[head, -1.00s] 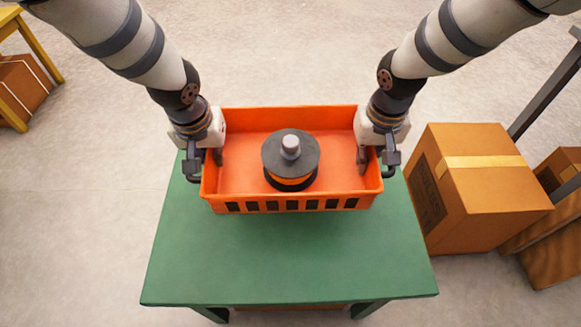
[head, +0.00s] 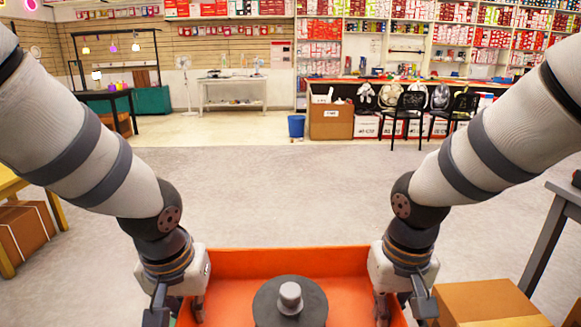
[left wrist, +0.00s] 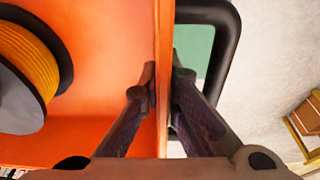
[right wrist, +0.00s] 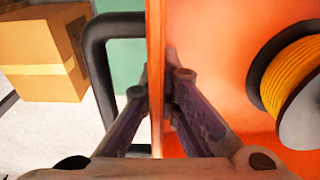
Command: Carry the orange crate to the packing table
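The orange crate (head: 300,262) is at the bottom of the head view, its front part cut off. A spool (head: 265,305) with dark end discs stands inside; the left wrist view shows its yellow-orange winding (left wrist: 25,60). My left gripper (head: 180,308) is shut on the crate's left wall, one finger inside and one outside. My right gripper (head: 402,308) is shut on the right wall the same way. Two far tables show, a dark one with a lamp frame (head: 105,96) and a white one (head: 233,82); I cannot tell which is the packing table.
A green surface (left wrist: 196,50) shows below the crate's side. A cardboard box (head: 490,300) stands close on the right, with a grey table (head: 560,215) beyond. A yellow table (head: 12,185) is at the left. Open floor (head: 290,190) lies ahead, up to a blue bin (head: 296,126) and chairs (head: 408,110).

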